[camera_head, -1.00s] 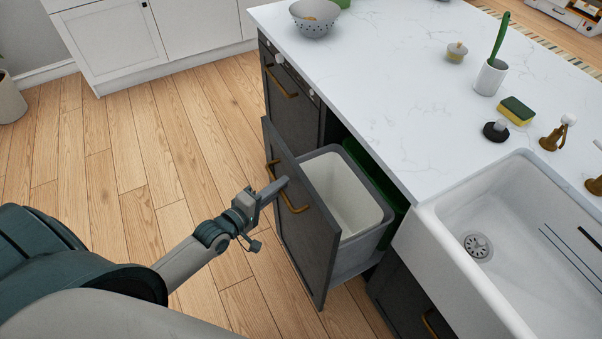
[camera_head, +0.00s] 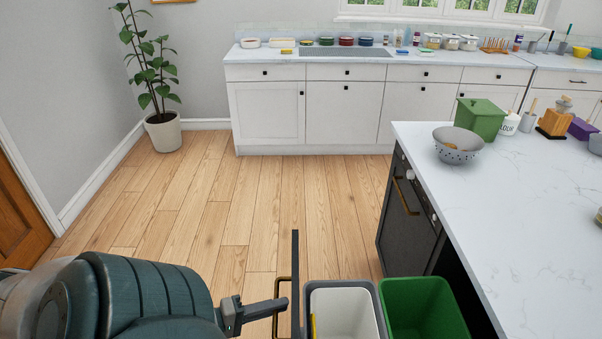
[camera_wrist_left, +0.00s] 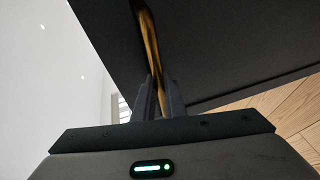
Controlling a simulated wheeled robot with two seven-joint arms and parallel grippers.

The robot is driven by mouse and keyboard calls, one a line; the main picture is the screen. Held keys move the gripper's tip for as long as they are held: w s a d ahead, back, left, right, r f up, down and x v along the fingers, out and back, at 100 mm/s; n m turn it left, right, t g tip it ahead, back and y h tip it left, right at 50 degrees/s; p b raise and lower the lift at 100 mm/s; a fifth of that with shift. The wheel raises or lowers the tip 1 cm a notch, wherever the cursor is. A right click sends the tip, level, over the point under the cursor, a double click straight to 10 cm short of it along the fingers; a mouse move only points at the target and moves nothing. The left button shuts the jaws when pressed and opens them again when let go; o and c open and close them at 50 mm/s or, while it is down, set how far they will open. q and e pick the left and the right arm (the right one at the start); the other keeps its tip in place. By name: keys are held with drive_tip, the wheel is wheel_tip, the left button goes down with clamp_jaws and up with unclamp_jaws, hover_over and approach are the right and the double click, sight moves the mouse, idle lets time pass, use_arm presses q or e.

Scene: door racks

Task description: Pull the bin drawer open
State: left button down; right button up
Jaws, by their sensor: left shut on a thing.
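The bin drawer stands pulled out from the island. Its dark front panel (camera_head: 295,285) is seen nearly edge-on at the bottom of the head view. Behind it sit a white bin (camera_head: 345,312) in a grey frame and a green bin (camera_head: 422,308). The brass handle (camera_head: 276,303) is on the panel's outer face. My left gripper (camera_head: 282,303) reaches it from the left. In the left wrist view the fingers (camera_wrist_left: 161,97) are shut on the brass handle (camera_wrist_left: 148,35), with the dark panel (camera_wrist_left: 225,40) beyond. My right gripper is not in view.
The island's white worktop (camera_head: 500,200) is at the right, with a dark oven front (camera_head: 405,215) beneath. A colander (camera_head: 458,144) and a green box (camera_head: 480,118) stand on it. White cabinets (camera_head: 345,112) and a potted plant (camera_head: 163,130) are at the back. The wooden floor (camera_head: 230,200) is clear.

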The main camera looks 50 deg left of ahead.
use_arm(q)
drive_tip(key=shift+s+a, duration=0.85)
drive_tip(key=shift+s, duration=0.2)
drive_tip(key=c, duration=1.8)
unclamp_jaws()
drive_tip(key=shift+r, duration=0.2)
